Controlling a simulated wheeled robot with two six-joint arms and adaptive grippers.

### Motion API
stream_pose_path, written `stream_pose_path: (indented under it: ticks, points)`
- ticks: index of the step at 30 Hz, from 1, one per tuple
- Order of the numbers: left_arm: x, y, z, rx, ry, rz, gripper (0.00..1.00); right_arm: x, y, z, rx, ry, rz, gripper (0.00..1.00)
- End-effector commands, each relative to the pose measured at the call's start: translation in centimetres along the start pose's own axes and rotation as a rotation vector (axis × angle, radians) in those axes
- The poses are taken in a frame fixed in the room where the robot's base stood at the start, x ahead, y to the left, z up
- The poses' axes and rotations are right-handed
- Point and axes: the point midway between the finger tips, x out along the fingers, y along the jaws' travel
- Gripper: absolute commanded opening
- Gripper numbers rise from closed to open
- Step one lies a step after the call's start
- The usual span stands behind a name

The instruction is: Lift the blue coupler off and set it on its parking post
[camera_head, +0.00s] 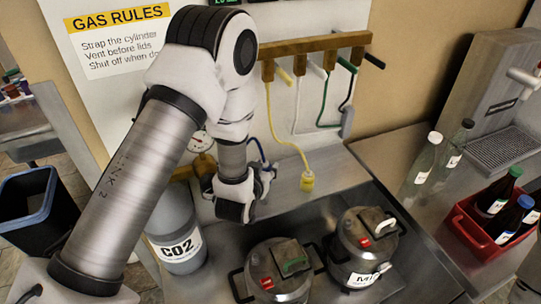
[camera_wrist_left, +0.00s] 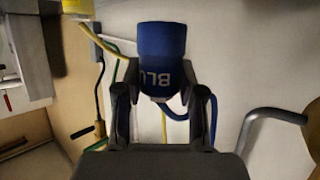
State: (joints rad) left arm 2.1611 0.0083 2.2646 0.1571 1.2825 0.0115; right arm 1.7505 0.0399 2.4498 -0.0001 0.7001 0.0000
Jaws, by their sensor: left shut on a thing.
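The blue coupler (camera_wrist_left: 162,48) is between the fingers of my left gripper (camera_wrist_left: 160,85) in the left wrist view, with white letters "BLU" on its side. A blue hose (camera_wrist_left: 208,118) runs from it past the right finger. In the head view my left gripper (camera_head: 240,196) is above and behind the steel kegs, right of the gauge; the coupler is hidden there and only a bit of blue hose (camera_head: 260,150) shows. I cannot pick out the parking post for certain. My right gripper is not in view.
A wooden rack (camera_head: 315,43) with coloured pegs is on the wall. A yellow coupler (camera_head: 307,181) hangs from its hose. Two steel kegs (camera_head: 278,270) (camera_head: 367,248) stand in front, beside a CO2 cylinder (camera_head: 178,252). Bottles and a red crate (camera_head: 480,232) are at right.

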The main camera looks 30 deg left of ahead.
Motion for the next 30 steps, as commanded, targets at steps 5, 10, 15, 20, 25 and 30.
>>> stream_pose_path:
  ticks: [5, 10, 15, 20, 25, 30]
  points:
    - [-0.2, -0.1, 0.1, -0.001, 0.001, -0.002, 0.00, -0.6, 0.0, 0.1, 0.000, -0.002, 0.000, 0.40]
    - [0.3, -0.1, 1.4, 0.000, 0.000, -0.002, 0.00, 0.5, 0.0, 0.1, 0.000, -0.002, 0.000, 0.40]
    - [1.1, -0.1, 3.1, 0.000, -0.001, -0.002, 0.00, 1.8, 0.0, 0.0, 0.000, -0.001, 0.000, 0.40]
    - [1.6, -0.1, 4.5, 0.000, 0.000, -0.002, 0.00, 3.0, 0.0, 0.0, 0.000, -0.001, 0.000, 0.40]
    - [1.8, -0.1, 4.8, 0.000, 0.001, -0.002, 0.00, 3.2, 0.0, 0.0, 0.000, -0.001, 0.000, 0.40]
    - [1.7, -0.1, 4.7, 0.000, 0.001, -0.002, 0.00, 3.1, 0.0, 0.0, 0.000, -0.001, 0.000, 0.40]
